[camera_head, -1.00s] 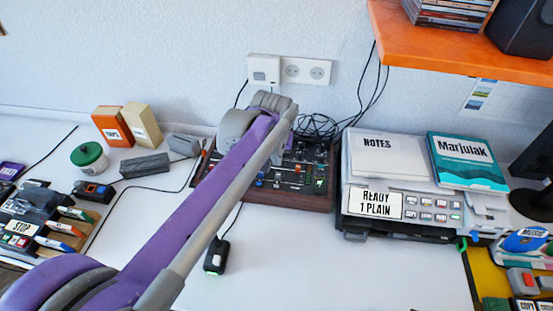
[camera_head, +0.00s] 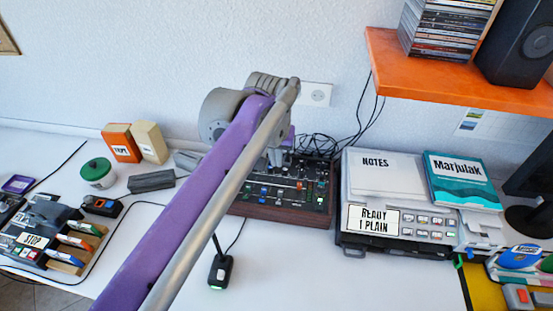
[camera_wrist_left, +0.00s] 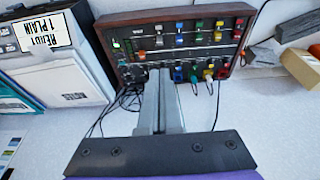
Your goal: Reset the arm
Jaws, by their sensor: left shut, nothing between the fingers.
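My left arm reaches in from the bottom left of the head view, purple and grey. Its gripper (camera_head: 278,156) is partly hidden behind the wrist and points down near the back edge of a mixer panel (camera_head: 292,188). In the left wrist view the two grey fingers (camera_wrist_left: 160,78) are together with nothing between them. They overlap the near edge of the mixer panel (camera_wrist_left: 190,42) there; I cannot tell whether they touch it. My right gripper is not in view.
A printer (camera_head: 352,220) with a notes pad and a teal Marjulak book (camera_head: 462,180) stands right of the panel. An orange shelf (camera_head: 400,75) overhangs the back right. Small boxes (camera_head: 121,143), a green-lidded jar (camera_head: 97,173) and a pen holder (camera_head: 62,262) stand left.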

